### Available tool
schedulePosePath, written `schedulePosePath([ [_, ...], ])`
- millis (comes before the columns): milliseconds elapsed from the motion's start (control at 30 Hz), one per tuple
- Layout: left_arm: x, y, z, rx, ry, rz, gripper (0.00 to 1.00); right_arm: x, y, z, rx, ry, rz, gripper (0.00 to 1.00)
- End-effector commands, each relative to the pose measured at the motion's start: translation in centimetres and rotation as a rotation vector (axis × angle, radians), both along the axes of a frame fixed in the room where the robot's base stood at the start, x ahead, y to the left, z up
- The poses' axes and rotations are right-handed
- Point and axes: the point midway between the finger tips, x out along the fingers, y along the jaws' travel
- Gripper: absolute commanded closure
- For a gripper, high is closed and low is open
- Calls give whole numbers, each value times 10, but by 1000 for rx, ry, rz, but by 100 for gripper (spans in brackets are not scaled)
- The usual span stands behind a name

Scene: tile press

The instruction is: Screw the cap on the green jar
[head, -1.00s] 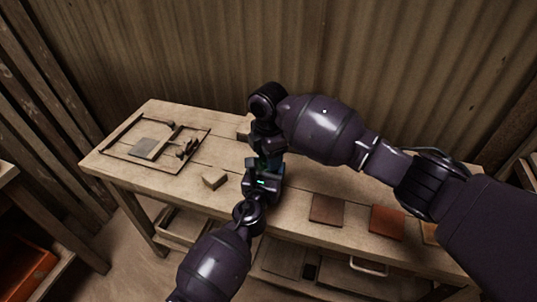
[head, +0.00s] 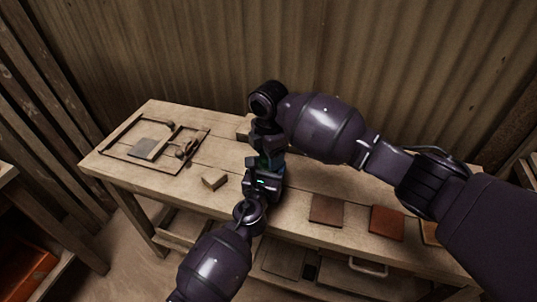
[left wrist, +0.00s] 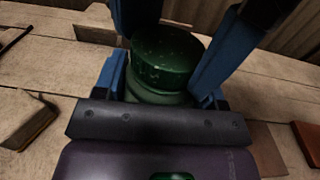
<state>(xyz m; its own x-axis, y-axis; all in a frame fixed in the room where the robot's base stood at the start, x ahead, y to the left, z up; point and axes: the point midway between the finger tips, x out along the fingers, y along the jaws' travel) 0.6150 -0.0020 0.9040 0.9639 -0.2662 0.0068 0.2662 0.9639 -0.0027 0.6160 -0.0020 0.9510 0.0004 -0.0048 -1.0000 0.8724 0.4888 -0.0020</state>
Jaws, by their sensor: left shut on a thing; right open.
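The green jar (left wrist: 150,96) stands upright in the left wrist view, with a dark green cap (left wrist: 166,55) sitting on its top. How tightly the cap is seated cannot be told. My left gripper (head: 264,181) is shut on the jar's body, its blue fingers on either side. My right gripper (head: 268,152) is above, pointing down, open, with its fingers apart on both sides of the cap. In the head view the jar and cap are mostly hidden by my grippers.
The wooden workbench (head: 225,160) holds a small block (head: 214,181) left of my grippers and a frame with a grey tile (head: 143,148) further left. A brown tile (head: 327,210) and a reddish tile (head: 387,222) lie to the right. A corrugated wall stands behind.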

Motion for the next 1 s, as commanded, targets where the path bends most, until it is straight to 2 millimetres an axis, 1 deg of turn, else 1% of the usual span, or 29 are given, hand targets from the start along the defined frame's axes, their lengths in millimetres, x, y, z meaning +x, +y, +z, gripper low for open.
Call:
schedulePosePath([
  [33, 2, 7, -6, 7, 12, 14, 100, -3, 4, 10, 6, 7, 11, 22],
  [100, 2, 7, -7, 8, 12, 13, 100, -3, 5, 19, 8, 4, 12, 22],
  [300, 0, 5, -7, 6, 12, 9, 100, -2, 3, 39, 5, 2, 8, 22],
  [567, 0, 3, -6, 5, 11, 5, 100, -1, 3, 40, 4, 2, 5, 22],
  [600, -1, 3, -6, 4, 10, 5, 100, -1, 2, 40, 4, 1, 5, 26],
  [700, -1, 2, -6, 4, 10, 4, 100, 1, 3, 45, 4, -8, 7, 26],
  [767, -1, 2, -6, 4, 10, 4, 100, 6, 2, 52, -1, -23, 7, 26],
  [833, -1, 2, -6, 3, 11, 3, 100, 14, -2, 64, -29, -59, 13, 26],
  [867, -1, 2, -6, 3, 11, 3, 100, 19, -5, 66, -56, -91, 12, 26],
  [967, -1, 2, -6, 3, 11, 3, 100, 42, -12, 74, -97, -228, 5, 26],
  [1000, -1, 2, -5, 3, 10, 3, 100, 52, -12, 79, -102, -296, 7, 26],
])
